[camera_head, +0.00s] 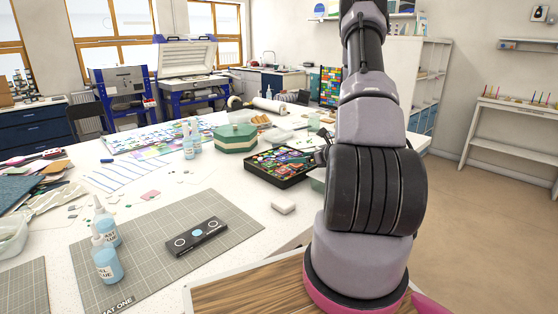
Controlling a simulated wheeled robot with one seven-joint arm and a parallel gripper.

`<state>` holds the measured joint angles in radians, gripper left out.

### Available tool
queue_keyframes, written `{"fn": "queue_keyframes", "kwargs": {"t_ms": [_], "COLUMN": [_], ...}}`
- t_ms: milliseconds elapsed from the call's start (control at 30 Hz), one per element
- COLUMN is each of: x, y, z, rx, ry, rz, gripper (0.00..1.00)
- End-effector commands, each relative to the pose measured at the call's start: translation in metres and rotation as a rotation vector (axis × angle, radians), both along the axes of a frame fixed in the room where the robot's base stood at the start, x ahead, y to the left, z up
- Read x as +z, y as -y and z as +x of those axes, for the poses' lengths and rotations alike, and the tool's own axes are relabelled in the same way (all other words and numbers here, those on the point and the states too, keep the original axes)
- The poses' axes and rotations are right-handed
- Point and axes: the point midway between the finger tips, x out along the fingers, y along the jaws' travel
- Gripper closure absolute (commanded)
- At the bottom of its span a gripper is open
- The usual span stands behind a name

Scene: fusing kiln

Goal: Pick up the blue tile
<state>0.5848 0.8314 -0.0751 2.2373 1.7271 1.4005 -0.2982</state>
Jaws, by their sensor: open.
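A black tray (264,177) on the white table holds many small tiles in mixed colours, red, green, blue and others. I cannot single out one blue tile among them. My arm rises on the right and covers part of the view. A small dark part of my gripper (321,154) seems to show at the arm's left edge, by the tray's right side. The rest of it is hidden behind the arm. I see no tile held.
Glass sheets (18,188) clutter the left.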

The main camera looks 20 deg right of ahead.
Motion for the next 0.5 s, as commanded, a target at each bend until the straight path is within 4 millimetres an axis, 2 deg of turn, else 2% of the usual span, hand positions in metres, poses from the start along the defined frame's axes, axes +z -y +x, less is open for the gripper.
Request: {"fn": "queue_keyframes", "kwargs": {"t_ms": [100, 367, 500], "x": [-0.008, -0.015, -0.020], "y": [-0.008, -0.015, -0.022], "z": [0.018, 0.038, 0.057], "rx": [0.005, 0.004, 0.006], "ry": [0.001, 0.000, 0.002], "rz": [0.000, 0.000, 0.000], "gripper": [0.10, 0.10, 0.10]}}
